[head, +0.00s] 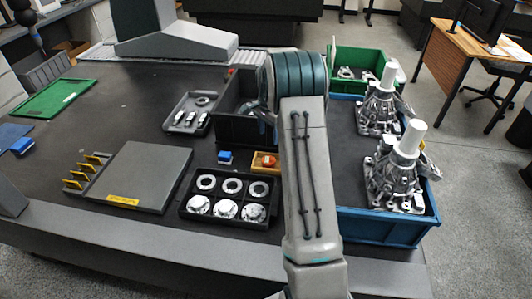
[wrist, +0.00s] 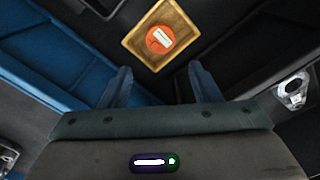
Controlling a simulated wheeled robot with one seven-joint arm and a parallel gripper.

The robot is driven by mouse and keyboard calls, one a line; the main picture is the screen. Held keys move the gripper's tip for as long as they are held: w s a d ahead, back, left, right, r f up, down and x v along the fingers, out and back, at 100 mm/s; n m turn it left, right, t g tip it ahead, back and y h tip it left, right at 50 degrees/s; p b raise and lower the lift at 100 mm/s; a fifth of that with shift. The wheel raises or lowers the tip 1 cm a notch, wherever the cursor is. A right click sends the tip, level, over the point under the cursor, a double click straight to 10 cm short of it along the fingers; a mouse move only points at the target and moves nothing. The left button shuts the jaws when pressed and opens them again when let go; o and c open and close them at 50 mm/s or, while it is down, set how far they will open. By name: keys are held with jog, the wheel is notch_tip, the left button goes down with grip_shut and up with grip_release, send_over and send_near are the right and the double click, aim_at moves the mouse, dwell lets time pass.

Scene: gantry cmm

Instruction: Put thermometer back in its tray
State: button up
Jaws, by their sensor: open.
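A small wooden tray (wrist: 136,40) is at the top of the wrist view, ahead of my fingers; it also shows in the head view (head: 258,168), just left of my arm. A round orange-red item with a white strip (wrist: 160,39), which looks like the thermometer, lies inside the tray; it shows as a red spot in the head view (head: 269,161). My gripper (wrist: 161,84) is open, its two fingers apart with nothing between them, and the tray lies beyond the fingertips.
A blue crate (head: 380,231) with metal castings stands right of my arm. A black tray of rings and round parts (head: 225,209) lies left of the wooden tray, with a small blue block (head: 225,157) behind it. A black bin (head: 235,128) stands behind.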

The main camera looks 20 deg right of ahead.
jog(key=s+a+r+n+t, duration=0.1)
jog(key=s+a+r+n, duration=0.6)
jog(key=s+a+r, duration=0.55)
jog(key=s+a+r+n+t, duration=0.1)
jog(key=s+a+n, duration=0.2)
jog(key=s, duration=0.7)
jog(key=s+a+n, duration=0.2)
jog(key=s+n, duration=0.2)
jog(key=s, duration=0.7)
jog(key=shift+s+a+r+t, duration=0.15)
jog(key=shift+a+r+t, duration=0.25)
